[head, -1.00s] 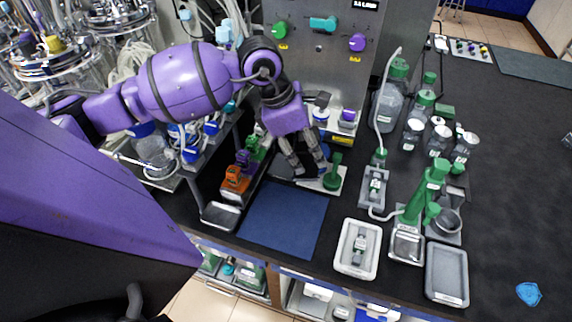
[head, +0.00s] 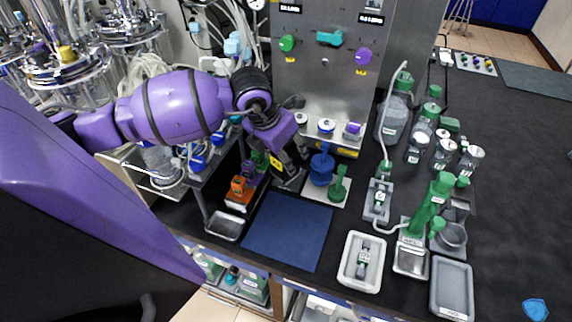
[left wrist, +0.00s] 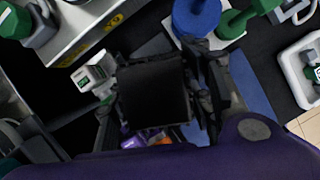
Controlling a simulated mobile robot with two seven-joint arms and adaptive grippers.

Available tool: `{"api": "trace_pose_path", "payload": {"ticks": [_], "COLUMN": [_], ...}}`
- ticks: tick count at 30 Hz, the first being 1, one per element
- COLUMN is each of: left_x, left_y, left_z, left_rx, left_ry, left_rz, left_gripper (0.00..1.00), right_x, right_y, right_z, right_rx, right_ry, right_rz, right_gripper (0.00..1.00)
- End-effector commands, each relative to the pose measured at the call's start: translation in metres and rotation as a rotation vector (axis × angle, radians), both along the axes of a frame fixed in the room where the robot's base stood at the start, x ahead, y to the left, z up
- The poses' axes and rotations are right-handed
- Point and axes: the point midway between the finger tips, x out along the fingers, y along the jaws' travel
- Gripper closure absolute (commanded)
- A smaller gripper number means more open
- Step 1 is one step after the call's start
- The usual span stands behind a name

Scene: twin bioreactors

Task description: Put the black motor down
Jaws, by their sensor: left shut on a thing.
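The black motor (left wrist: 155,95) shows as a dark block between the fingers in the left wrist view. My left gripper (left wrist: 158,100) is shut on it. In the head view my left gripper (head: 287,172) points down, just left of the pale plate with the blue and green pieces. It is behind the dark blue mat and to the right of the row of small coloured units. The motor is hard to tell from the dark fingers there, and I cannot tell whether it touches the surface below. My right gripper is not in view.
A blue piece (head: 321,168) and a green piece (head: 338,184) stand close to the right of my gripper. An orange unit (head: 238,190) stands to its left. The dark blue mat (head: 290,230) is bare. A steel panel (head: 325,75) rises behind.

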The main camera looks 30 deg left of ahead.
Motion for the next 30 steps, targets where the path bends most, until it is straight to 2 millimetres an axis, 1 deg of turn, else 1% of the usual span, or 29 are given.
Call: {"api": "trace_pose_path", "payload": {"ticks": [5,10,13,21,25,26,29,30], "left_x": [0.002,0.001,0.002,0.002,0.002,0.0,0.0,0.0], "left_y": [-0.001,-0.001,-0.001,0.0,-0.001,0.0,0.0,0.0], "left_z": [-0.007,-0.028,-0.037,-0.039,-0.043,-0.045,-0.044,-0.044], "left_rx": [-0.001,-0.002,-0.001,0.0,0.0,0.001,0.0,0.0], "left_ry": [-0.008,-0.005,-0.008,-0.008,-0.006,-0.001,-0.002,-0.002], "left_rz": [-0.001,0.0,-0.001,-0.003,-0.002,-0.002,-0.002,-0.002], "left_gripper": [1.0,1.0,1.0,1.0,1.0,0.5,0.37,0.35], "right_x": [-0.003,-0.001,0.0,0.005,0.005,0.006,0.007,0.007], "right_y": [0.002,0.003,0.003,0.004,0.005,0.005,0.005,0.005], "right_z": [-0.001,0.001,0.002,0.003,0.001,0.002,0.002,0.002], "right_rx": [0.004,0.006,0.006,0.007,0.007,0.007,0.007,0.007], "right_ry": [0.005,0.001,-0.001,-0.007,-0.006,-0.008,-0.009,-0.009], "right_rz": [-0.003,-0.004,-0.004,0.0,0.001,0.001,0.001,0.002], "right_gripper": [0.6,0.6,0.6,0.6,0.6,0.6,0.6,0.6]}}
